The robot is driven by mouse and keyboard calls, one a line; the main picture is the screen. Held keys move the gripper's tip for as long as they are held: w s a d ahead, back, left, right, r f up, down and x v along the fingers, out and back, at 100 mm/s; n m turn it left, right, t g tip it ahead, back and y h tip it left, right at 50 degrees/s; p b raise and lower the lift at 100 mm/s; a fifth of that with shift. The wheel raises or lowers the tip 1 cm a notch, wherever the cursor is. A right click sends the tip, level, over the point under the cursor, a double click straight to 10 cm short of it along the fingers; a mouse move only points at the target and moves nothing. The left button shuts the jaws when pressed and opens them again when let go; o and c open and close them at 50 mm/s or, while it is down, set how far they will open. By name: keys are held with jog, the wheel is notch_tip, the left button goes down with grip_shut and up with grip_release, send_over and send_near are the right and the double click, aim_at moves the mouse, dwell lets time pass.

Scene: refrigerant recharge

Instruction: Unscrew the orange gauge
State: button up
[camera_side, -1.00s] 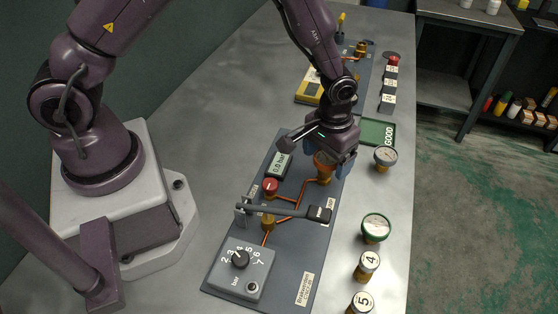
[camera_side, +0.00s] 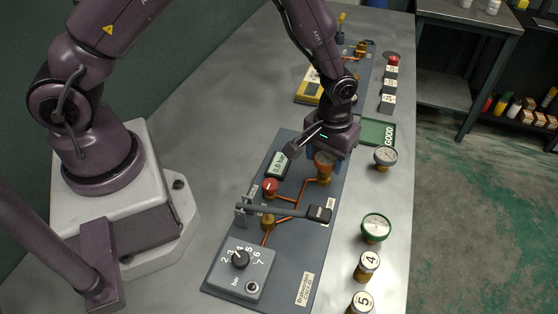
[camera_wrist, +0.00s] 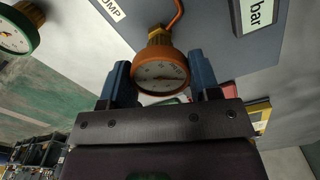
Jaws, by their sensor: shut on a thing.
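The orange gauge (camera_side: 323,164) stands on a brass fitting of the dark panel (camera_side: 313,225), and its round white dial shows in the wrist view (camera_wrist: 160,76). My gripper (camera_side: 322,154) is directly over it and shut on it. In the wrist view the blue fingers of my gripper (camera_wrist: 159,66) sit on either side of the gauge's orange rim. The gauge's brass neck (camera_wrist: 156,35) still meets the copper pipe end. The thread is hidden, so I cannot tell how loose it is.
The panel carries a small pressure display (camera_side: 277,165), a red knob (camera_side: 270,187), a black-handled lever (camera_side: 319,213) and a grey dial box (camera_side: 240,269). A grey gauge (camera_side: 385,156), a green gauge (camera_side: 375,228) and numbered brass caps (camera_side: 367,265) stand along the right. A green GOOD tray (camera_side: 378,132) lies behind.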

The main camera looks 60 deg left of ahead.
jog(key=shift+n, duration=0.7)
jog(key=n, duration=0.3)
jog(key=shift+n, duration=0.3)
jog(key=n, duration=0.3)
jog(key=shift+n, duration=0.3)
